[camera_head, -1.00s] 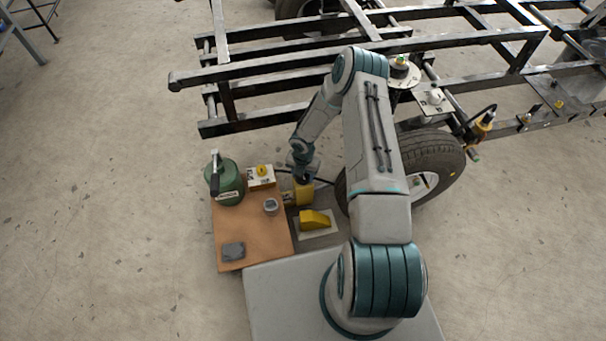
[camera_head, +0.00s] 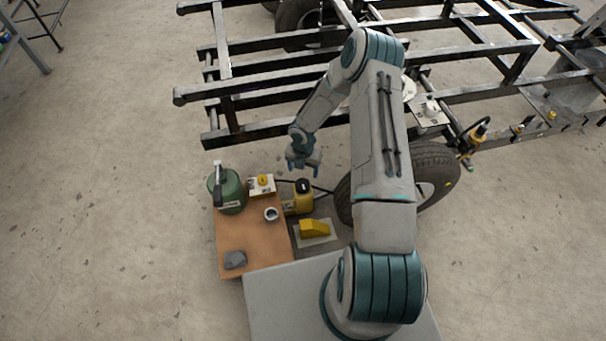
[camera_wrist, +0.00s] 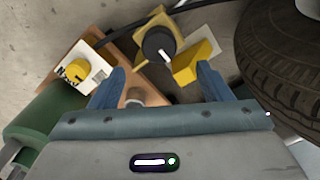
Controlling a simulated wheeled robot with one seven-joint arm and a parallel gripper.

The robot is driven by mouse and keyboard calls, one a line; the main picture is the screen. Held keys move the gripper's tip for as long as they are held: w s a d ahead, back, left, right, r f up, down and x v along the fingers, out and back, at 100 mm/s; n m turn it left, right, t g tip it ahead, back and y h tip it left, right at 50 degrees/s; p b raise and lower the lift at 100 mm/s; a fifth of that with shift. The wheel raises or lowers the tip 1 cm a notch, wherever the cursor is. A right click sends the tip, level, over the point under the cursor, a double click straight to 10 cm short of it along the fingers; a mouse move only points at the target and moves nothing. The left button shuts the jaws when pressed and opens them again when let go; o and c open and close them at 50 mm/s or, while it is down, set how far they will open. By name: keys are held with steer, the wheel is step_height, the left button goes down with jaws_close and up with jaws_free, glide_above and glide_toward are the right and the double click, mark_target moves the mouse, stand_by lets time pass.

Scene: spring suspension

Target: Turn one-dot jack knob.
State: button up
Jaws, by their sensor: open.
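A yellow jack (camera_head: 299,203) with a black round knob (camera_head: 303,186) stands beside the brown board. In the wrist view the black knob (camera_wrist: 158,42) carries a white bar mark. I cannot make out dots on it. A white box (camera_head: 258,190) with a yellow knob (camera_head: 263,180) stands at the board's back edge; the yellow knob also shows in the wrist view (camera_wrist: 77,70). My gripper (camera_head: 303,163) is open and empty, apart from the black knob. In the wrist view its fingers (camera_wrist: 160,84) are spread, with the black knob beyond the gap.
A green canister (camera_head: 231,192), a small cup (camera_head: 271,214) and a grey lump (camera_head: 235,260) stand on the brown board (camera_head: 245,237). A yellow wedge (camera_head: 314,228) lies nearby. A tyre (camera_head: 433,165) is at right, a black steel frame (camera_head: 280,84) behind. Open floor lies left.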

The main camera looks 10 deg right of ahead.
steer(key=shift+r+p, duration=0.35)
steer(key=shift+r, duration=1.35)
steer(key=s+d+r+m+t+h+p, duration=0.15)
steer(key=r+m+p, duration=0.45)
steer(key=r, duration=1.3)
steer(key=s+d+r+m+g+h+p, duration=0.2)
steer(key=r+m+p, duration=0.45)
steer(key=r, duration=1.25)
steer(key=s+a+r+m+t+y+p, duration=0.1)
steer(key=s+r+m+p, duration=0.6)
steer(key=r, duration=0.8)
steer(key=s+a+r+m+t+y+p, duration=0.2)
steer(key=s+r+m+p, duration=0.5)
steer(key=s+r, duration=0.7)
step_height(320, 180, up, 3)
steer(key=m, duration=0.2)
steer(key=shift+a+f+m+p, duration=0.2)
steer(key=shift+a+m+p, duration=0.15)
steer(key=shift+s+a+y, duration=0.1)
steer(key=shift+s+y, duration=0.1)
steer(key=shift+y, duration=0.05)
steer(key=shift+c, duration=0.3)
